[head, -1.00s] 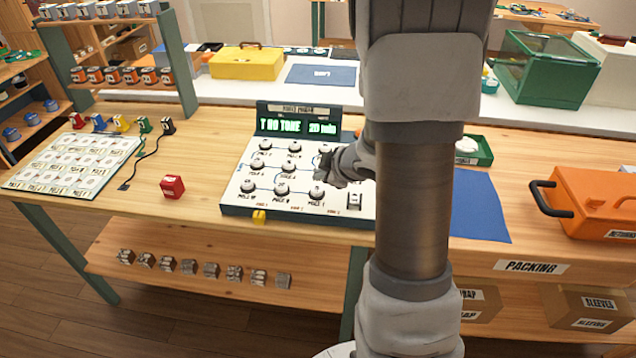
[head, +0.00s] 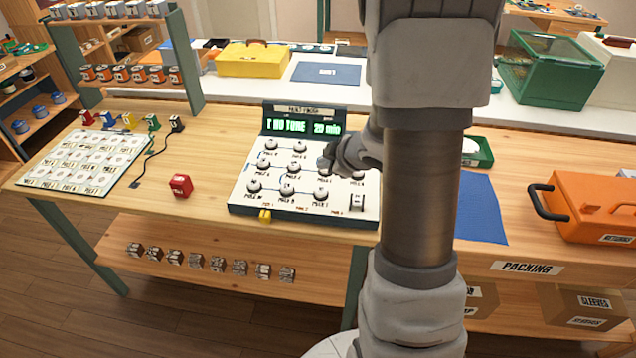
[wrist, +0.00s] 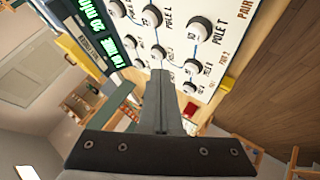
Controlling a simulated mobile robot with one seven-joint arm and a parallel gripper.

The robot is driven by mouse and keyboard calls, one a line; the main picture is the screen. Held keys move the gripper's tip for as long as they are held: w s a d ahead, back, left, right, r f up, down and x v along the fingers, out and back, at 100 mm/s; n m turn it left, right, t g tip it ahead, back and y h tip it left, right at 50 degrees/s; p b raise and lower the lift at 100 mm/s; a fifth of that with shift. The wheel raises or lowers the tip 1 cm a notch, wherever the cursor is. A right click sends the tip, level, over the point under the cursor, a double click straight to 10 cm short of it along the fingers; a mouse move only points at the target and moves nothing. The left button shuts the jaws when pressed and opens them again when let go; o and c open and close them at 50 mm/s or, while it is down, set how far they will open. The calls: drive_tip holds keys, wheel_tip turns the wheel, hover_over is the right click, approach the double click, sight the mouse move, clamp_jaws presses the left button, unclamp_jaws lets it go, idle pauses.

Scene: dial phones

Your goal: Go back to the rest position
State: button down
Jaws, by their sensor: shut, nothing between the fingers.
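My gripper (head: 326,160) hovers over the right part of the white dial panel (head: 243,192) on the wooden bench. Its fingers are shut with nothing between them. In the wrist view the closed fingers (wrist: 164,90) point at the panel's face (wrist: 181,43), which carries several white knobs with "POLE" labels joined by blue lines. The panel's green display (head: 303,125) stands upright at its back and reads roughly "NO TONE" and "20 min". My arm hides the panel's right edge. I cannot tell whether the fingertips touch a knob.
A red block (head: 181,186) and a labelled card board (head: 82,160) with coloured plugs lie left of the panel. A blue mat (head: 481,209), green tray (head: 478,153) and orange toolbox (head: 597,207) lie right. A yellow box (head: 256,60) stands behind.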

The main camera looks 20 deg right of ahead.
drive_tip(key=s+a+r+m+h+p, duration=0.1)
drive_tip(key=s+r+m+h, duration=0.15)
drive_tip(key=r, duration=0.55)
drive_tip(key=s+a+r+m+h, duration=0.15)
drive_tip(key=s+r+m, duration=0.25)
drive_tip(key=r, duration=0.4)
drive_tip(key=s+a+r+m+g+y, duration=0.1)
drive_tip(key=s+a+r+m, duration=0.1)
drive_tip(key=s+a, duration=0.4)
drive_tip(key=s+a+r+m+g+y+p, duration=0.1)
drive_tip(key=s+a+r+m+g, duration=0.1)
drive_tip(key=s+a, duration=0.4)
drive_tip(key=s, duration=0.5)
drive_tip(key=shift+s+a+r+g+y, duration=0.2)
drive_tip(key=shift+g+y, duration=0.1)
drive_tip(key=shift+y, duration=0.1)
